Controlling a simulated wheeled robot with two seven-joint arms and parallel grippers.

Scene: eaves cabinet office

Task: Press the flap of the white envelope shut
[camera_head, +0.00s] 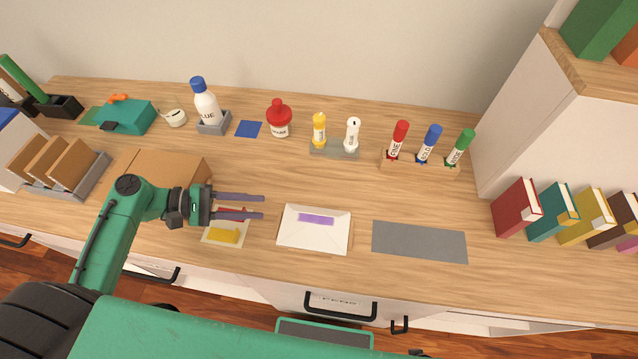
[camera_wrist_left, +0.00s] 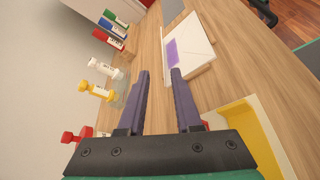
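The white envelope (camera_head: 300,236) lies on the counter at the front middle, on a thin tan base. It bears a purple strip (camera_head: 316,218) on its upper face, and faint crease lines show. I cannot tell whether its flap lies fully flat. The envelope also shows in the left wrist view (camera_wrist_left: 194,48), ahead of the fingertips and a little to the right. My left gripper (camera_head: 263,206) is open and empty, to the left of the envelope and apart from it. Its fingertips point toward the envelope's side of the counter in the left wrist view (camera_wrist_left: 160,72). My right gripper is not in view.
A yellow item on a pale tray (camera_head: 226,235) lies under and beside my left gripper. A grey mat (camera_head: 420,242) lies right of the envelope. Counter between is clear.

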